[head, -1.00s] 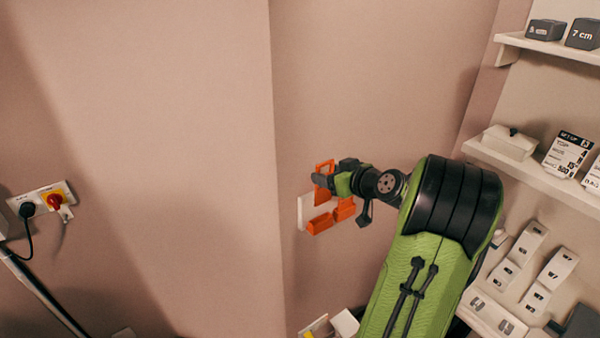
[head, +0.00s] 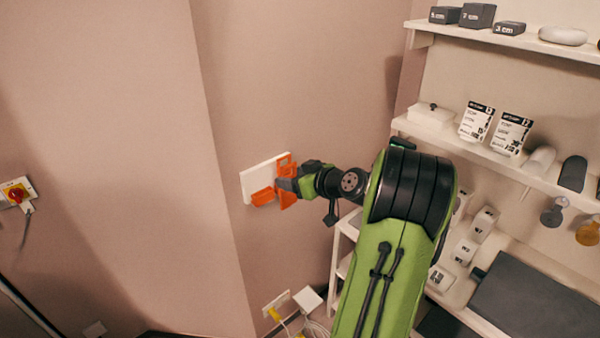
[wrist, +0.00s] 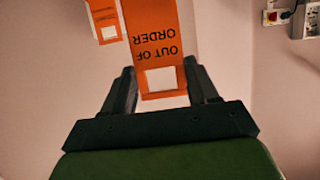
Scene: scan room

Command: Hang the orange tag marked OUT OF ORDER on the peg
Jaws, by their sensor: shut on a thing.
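The orange OUT OF ORDER tag (wrist: 158,22) is between the fingers of my gripper (wrist: 160,68) in the wrist view, its lettering upside down there and a pale window near its gripper end. In the head view my gripper (head: 286,184) is shut on this tag (head: 287,166), in front of the right part of a white wall board (head: 262,172). Another orange tag (head: 263,197) is at the board's lower left; an orange tag (wrist: 106,18) also shows at the upper left of the wrist view. I cannot make out the peg, nor whether the held tag touches the board.
White shelves (head: 465,158) with boxes and cards stand on the right. A wall socket (head: 276,303) with a yellow plug and a white box (head: 308,299) are below the board. A red switch (head: 16,194) is on the left wall. The wall left of the board is bare.

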